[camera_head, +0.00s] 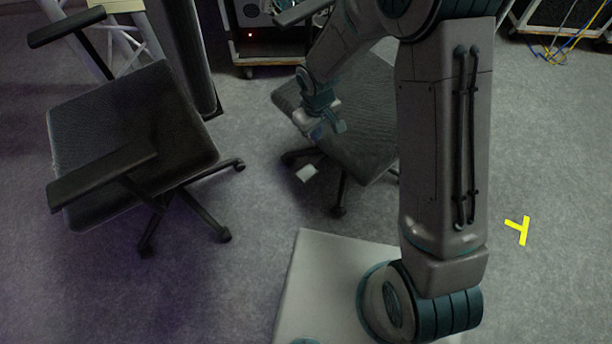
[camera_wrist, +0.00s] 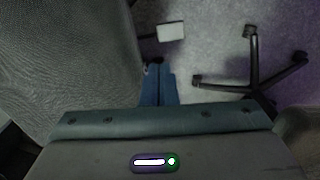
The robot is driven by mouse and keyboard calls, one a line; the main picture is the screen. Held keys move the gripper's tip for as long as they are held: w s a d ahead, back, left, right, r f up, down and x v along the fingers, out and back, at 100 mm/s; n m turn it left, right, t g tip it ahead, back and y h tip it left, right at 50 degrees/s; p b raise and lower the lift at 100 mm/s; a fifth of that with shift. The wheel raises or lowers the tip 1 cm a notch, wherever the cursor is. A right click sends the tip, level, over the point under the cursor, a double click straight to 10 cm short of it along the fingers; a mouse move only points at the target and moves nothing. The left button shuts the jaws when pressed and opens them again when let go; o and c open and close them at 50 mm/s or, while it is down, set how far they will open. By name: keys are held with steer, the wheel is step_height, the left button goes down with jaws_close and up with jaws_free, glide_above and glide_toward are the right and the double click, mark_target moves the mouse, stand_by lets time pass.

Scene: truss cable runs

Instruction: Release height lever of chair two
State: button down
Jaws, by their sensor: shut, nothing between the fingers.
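The chair (camera_head: 365,140) in the middle of the head view has a dark seat, partly hidden behind my arm. A pale paddle (camera_head: 307,173), which looks like its height lever, sticks out beyond the seat's near-left edge. In the wrist view the paddle (camera_wrist: 170,31) is on a thin dark stem coming from the seat (camera_wrist: 75,60). My gripper (camera_head: 320,132) is over the seat's left edge in the head view. In the wrist view its blue fingers (camera_wrist: 157,72) are together and empty, with the paddle beyond their tips. I see no contact with it.
Another dark chair (camera_head: 130,130) with armrests stands to the left. A spoked chair base (camera_wrist: 255,75) shows at the right of the wrist view. An equipment rack (camera_head: 265,45) is behind. A yellow floor mark (camera_head: 518,230) lies at the right on open carpet.

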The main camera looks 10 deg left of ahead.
steer(key=n+b, duration=0.1)
glide_above(306, 174)
step_height(306, 174, down, 6)
steer(key=shift+a, duration=0.1)
step_height(306, 174, down, 14)
steer(key=b, duration=0.5)
